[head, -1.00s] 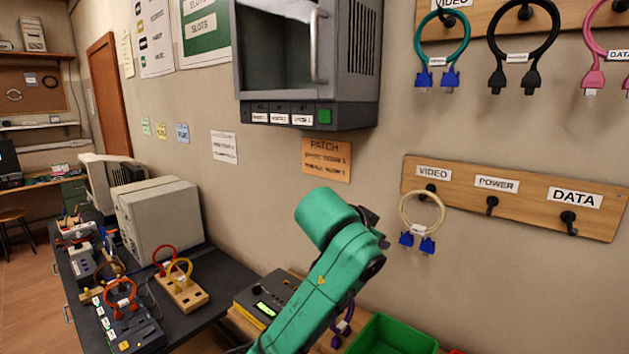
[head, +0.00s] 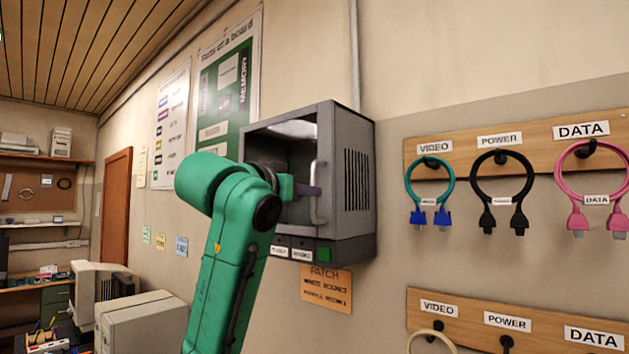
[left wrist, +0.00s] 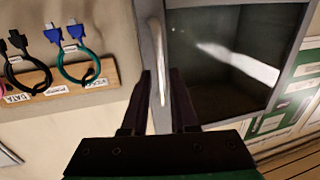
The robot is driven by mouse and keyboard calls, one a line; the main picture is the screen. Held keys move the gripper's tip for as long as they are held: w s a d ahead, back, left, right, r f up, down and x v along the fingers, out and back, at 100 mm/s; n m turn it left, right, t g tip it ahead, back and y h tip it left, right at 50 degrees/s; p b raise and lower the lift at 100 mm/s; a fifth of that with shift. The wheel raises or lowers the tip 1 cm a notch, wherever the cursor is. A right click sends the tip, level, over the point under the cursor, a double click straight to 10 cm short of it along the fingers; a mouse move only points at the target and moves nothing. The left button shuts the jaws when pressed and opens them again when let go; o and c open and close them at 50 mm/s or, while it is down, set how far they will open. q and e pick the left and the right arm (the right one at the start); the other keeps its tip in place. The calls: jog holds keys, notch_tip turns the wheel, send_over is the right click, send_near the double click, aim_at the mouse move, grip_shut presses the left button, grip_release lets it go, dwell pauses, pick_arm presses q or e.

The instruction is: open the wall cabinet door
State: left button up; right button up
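The grey wall cabinet (head: 357,215) hangs on the wall at the centre of the head view. Its door (head: 285,132) has a dark glass pane and looks closed. A pale vertical bar handle (head: 319,209) is at the door's right side. My left gripper (head: 312,190) is at this handle, partly hidden behind my green arm. In the left wrist view the two dark fingers (left wrist: 161,75) are apart, one on each side of the handle (left wrist: 156,42). A gap shows between fingers and bar. My right gripper is in neither view.
A wooden rack (head: 545,139) with teal, black and pink cables is on the wall to the right. A second rack (head: 465,320) is below it. An orange patch note (head: 326,288) hangs under the cabinet. Beige computer equipment (head: 135,320) stands at lower left.

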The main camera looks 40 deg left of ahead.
aim_at(314, 215)
pick_arm(q)
jog(key=p+x, duration=0.1)
jog(key=x, duration=0.2)
jog(key=shift+w+a, duration=0.1)
jog(key=shift+w, duration=0.3)
jog(key=shift+s, duration=0.1)
grip_shut()
dwell(1.0)
